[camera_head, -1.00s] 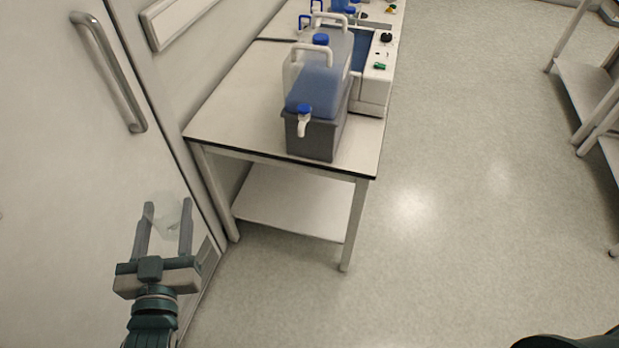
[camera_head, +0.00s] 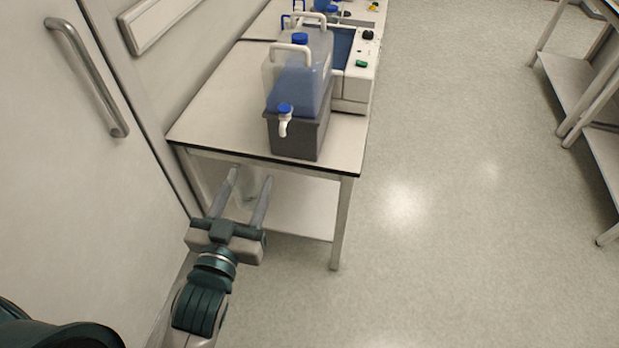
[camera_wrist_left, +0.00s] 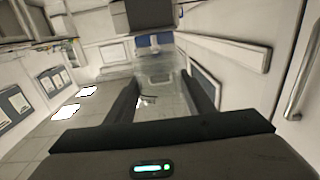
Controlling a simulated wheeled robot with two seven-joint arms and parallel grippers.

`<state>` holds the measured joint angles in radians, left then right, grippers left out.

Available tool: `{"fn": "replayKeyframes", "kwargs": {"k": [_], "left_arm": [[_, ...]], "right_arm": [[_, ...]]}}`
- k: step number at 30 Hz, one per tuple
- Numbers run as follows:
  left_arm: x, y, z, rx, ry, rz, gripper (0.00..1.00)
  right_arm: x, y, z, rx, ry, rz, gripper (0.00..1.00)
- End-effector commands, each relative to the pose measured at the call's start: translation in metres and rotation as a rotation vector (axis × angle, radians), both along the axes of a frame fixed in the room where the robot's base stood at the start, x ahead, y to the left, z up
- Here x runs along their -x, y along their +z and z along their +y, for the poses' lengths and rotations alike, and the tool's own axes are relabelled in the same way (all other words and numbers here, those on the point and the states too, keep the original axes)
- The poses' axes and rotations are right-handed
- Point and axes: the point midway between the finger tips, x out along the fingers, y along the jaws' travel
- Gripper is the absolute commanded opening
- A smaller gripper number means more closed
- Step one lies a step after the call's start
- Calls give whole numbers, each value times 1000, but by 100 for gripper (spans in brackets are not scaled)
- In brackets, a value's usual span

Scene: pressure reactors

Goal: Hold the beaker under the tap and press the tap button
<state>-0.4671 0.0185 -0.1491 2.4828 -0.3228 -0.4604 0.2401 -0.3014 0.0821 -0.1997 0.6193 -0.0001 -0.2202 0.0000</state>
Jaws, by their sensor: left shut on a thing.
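My left gripper (camera_head: 248,194) is shut on a clear beaker (camera_head: 246,184), which shows faintly between its fingers. In the left wrist view the see-through beaker (camera_wrist_left: 158,72) sits between the two dark fingers. The gripper is in front of the table edge and appears lower than the tap. The white tap (camera_head: 284,127) with its blue button (camera_head: 285,108) is on the front of a clear carboy (camera_head: 298,88) of blue liquid. The beaker is apart from the tap. My right gripper is not in view.
The carboy stands on a grey block (camera_head: 306,139) at the near end of a white table (camera_head: 215,128). A white device (camera_head: 355,85) stands behind it. A door with a metal handle (camera_head: 92,80) is at left. The floor at right is clear up to a shelf (camera_head: 590,110).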

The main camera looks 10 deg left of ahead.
Motion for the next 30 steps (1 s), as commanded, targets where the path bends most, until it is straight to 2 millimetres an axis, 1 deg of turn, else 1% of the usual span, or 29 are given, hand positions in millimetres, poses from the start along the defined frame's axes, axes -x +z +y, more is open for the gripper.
{"fn": "replayKeyframes", "kwargs": {"k": [9, 14, 17, 20, 27, 30], "left_arm": [[-1, 0, 0, 0, -1, 0, 21], [-10, -9, -4, -3, -8, 3, 21], [-24, -22, -10, -6, -21, 5, 21], [-43, -39, -19, -9, -37, 5, 21], [-96, -89, -44, -10, -75, 7, 21], [-114, -106, -53, -6, -86, 4, 21]], "right_arm": [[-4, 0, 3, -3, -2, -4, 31], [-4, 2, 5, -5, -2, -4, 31], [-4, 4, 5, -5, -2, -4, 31], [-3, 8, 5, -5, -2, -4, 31], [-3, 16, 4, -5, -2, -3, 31], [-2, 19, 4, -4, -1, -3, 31]]}}
